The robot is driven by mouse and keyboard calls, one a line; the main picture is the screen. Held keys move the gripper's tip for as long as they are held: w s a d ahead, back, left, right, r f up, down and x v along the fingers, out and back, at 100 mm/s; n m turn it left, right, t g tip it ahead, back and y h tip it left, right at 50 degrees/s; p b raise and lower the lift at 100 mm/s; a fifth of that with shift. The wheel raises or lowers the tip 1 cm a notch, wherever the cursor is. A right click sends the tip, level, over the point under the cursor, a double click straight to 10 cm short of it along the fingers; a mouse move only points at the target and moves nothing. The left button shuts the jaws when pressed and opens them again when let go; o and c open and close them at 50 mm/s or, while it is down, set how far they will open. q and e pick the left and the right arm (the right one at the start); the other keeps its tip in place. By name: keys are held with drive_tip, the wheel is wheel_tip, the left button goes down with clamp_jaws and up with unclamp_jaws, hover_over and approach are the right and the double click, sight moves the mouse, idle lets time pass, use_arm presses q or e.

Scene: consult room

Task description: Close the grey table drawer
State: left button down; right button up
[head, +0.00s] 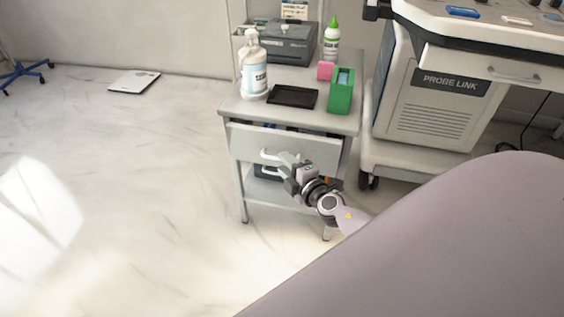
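The grey table (232,105) stands in the middle of the head view against the wall. Its drawer (246,142) is partly open, with a dark gap and some contents showing behind the top of its front. A pale handle (268,155) is on the drawer front. My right gripper (284,170) is at the drawer front, right beside the handle. I cannot tell whether it touches the handle, or whether its fingers are open or shut. The rest of my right arm is mostly hidden. My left gripper is out of view.
A pump bottle (254,70), black tray (292,96), green box (341,92) and printer (283,45) stand on the tabletop. A white machine cart (437,95) is close on the right. A large mauve surface (450,240) fills the lower right.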

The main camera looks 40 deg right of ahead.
sight(288, 151)
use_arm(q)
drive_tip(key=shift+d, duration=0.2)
use_arm(e)
drive_tip(key=shift+w+f, duration=0.2)
drive_tip(key=shift+w, duration=0.9)
drive_tip(key=shift+c, duration=0.3)
